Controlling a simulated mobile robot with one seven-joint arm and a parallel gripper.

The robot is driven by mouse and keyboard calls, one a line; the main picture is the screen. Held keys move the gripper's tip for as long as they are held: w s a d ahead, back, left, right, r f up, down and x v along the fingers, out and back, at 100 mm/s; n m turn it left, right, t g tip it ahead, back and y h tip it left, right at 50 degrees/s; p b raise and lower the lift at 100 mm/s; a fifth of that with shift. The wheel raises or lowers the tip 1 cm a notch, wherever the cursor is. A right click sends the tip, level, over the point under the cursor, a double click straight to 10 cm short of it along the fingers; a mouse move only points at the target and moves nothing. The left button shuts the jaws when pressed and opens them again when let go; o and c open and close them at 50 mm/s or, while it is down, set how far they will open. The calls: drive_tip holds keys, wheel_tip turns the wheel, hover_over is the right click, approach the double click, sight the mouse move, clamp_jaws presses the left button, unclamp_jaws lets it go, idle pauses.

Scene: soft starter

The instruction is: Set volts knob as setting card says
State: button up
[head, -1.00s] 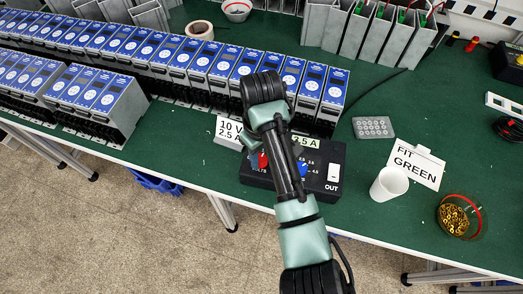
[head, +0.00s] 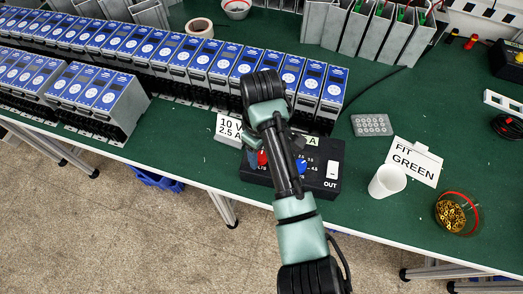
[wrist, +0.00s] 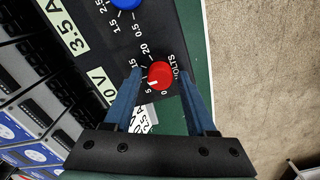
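The black supply box (head: 322,170) stands near the table's front edge. Its red volts knob (wrist: 160,75) shows in the wrist view; its white mark points close to the 5. The red knob also shows in the head view (head: 262,158), beside my arm. The setting card (head: 229,130) reads 10 V, 2.5 A; part of it shows between my fingers in the wrist view (wrist: 143,118). My gripper (wrist: 160,72) is open, with one blue finger on each side of the red knob. I cannot tell whether the fingers touch it. The left finger covers part of the dial scale.
A blue knob (wrist: 126,3) sits on the same box, beside a 3.5 A label (wrist: 66,24). A white cup (head: 387,182), a FIT GREEN card (head: 414,161) and a bowl of brass parts (head: 458,213) stand to the right. Blue-faced units (head: 245,70) line the table behind the box.

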drive_tip(key=shift+o, duration=0.5)
wheel_tip(320, 180, up, 13)
drive_tip(key=p, duration=0.5)
